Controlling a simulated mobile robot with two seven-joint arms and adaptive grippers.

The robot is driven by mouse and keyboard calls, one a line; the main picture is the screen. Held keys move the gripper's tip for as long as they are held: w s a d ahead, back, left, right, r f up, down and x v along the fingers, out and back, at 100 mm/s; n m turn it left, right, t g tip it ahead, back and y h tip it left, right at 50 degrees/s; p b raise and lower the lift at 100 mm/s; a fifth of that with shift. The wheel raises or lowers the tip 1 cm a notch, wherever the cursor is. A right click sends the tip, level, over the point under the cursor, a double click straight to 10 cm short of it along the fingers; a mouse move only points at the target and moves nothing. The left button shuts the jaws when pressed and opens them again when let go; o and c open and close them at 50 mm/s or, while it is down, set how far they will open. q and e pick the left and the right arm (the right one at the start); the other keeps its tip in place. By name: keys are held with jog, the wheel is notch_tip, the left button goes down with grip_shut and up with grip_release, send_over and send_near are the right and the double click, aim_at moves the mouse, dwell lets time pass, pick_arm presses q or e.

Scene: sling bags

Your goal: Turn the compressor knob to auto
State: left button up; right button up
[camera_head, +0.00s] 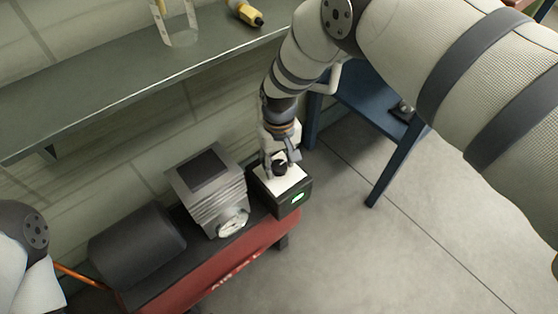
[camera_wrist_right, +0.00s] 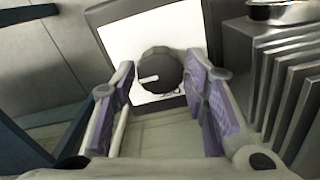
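The compressor (camera_head: 190,262) stands on the floor against the wall, with a red tank, a grey motor and a finned block. Its black control box (camera_head: 288,200) has a white top plate and a small green lit label. The round black knob (camera_head: 280,168) sits on the white plate. In the right wrist view the knob (camera_wrist_right: 159,72) has a white pointer mark aimed left. My right gripper (camera_head: 279,160) is at the knob in the head view. In the wrist view its purple-padded fingers (camera_wrist_right: 160,100) are apart, with the knob showing between them and no clear contact. My left gripper is out of view.
A grey shelf (camera_head: 110,85) runs above the compressor, holding a clear container (camera_head: 178,25) and a yellow-black tool (camera_head: 246,13). The finned block (camera_wrist_right: 290,85) is close beside the right finger. The floor at right is clear.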

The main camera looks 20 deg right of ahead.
aim_at(279, 164)
jog(key=shift+o, duration=0.3)
notch_tip(279, 164, up, 12)
dwell(0.5)
jog(key=s+d+f+g+p, duration=0.1)
jog(key=s+d+f+p, duration=0.2)
jog(key=s, duration=0.6)
jog(key=s+d+f+g+p, duration=0.1)
jog(key=s+f+p, duration=0.2)
jog(key=s+f, duration=0.35)
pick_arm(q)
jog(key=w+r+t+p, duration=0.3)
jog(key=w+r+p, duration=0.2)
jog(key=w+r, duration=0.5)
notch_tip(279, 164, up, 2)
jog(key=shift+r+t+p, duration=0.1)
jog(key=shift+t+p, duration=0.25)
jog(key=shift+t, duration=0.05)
pick_arm(e)
jog(key=s+d+r, duration=0.1)
jog(key=s+r, duration=0.1)
jog(key=s, duration=0.7)
jog(key=s+d+r, duration=0.1)
jog(key=s+r, duration=0.2)
jog(key=s, duration=0.7)
jog(key=s+d+r+m, duration=0.1)
jog(key=s+r, duration=0.2)
jog(key=s, duration=0.7)
jog(key=shift+d, duration=0.4)
